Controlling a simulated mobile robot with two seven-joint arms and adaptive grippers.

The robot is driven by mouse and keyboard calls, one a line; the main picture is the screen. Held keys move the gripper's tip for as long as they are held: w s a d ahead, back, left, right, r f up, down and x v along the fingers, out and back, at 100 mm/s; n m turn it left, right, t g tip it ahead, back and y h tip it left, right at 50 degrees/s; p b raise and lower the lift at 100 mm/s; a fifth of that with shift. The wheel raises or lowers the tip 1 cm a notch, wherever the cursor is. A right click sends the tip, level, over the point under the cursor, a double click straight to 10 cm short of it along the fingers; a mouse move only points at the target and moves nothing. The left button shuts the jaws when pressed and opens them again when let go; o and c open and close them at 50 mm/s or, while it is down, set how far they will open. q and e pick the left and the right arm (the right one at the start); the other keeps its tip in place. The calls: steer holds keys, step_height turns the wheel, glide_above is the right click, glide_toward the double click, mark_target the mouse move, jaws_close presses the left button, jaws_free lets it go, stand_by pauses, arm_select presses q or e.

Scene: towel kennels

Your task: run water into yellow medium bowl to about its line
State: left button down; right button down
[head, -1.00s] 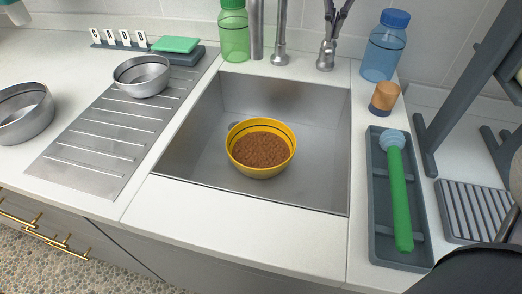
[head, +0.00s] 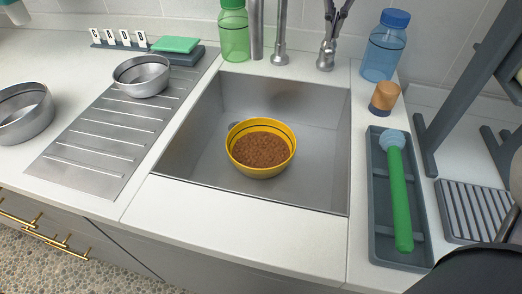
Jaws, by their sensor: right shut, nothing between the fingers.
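The yellow medium bowl (head: 262,170) stands upright on the floor of the steel sink (head: 318,135). Brown pellets (head: 262,150) cover its inside, and a dark line runs round the inner wall above them. No water shows in it, and no stream falls. Steel tap pipes (head: 280,35) rise behind the sink, cut off by the top edge. My right gripper (head: 329,38) comes down from the top edge, its dark fingers shut and empty, just above a short steel fitting (head: 325,58); I cannot tell whether they touch. My left gripper is out of view.
Steel bowls stand on the drainboard (head: 95,150) and on the counter at left. A green bottle (head: 234,35) and a blue bottle (head: 385,48) stand behind. At right are a grey tray (head: 380,215) with a green-handled brush (head: 400,200) and a dark rack (head: 455,110).

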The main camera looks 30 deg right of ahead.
mark_target(330, 46)
steer(key=shift+f, duration=0.1)
steer(key=shift+f, duration=1.9)
stand_by(6.0)
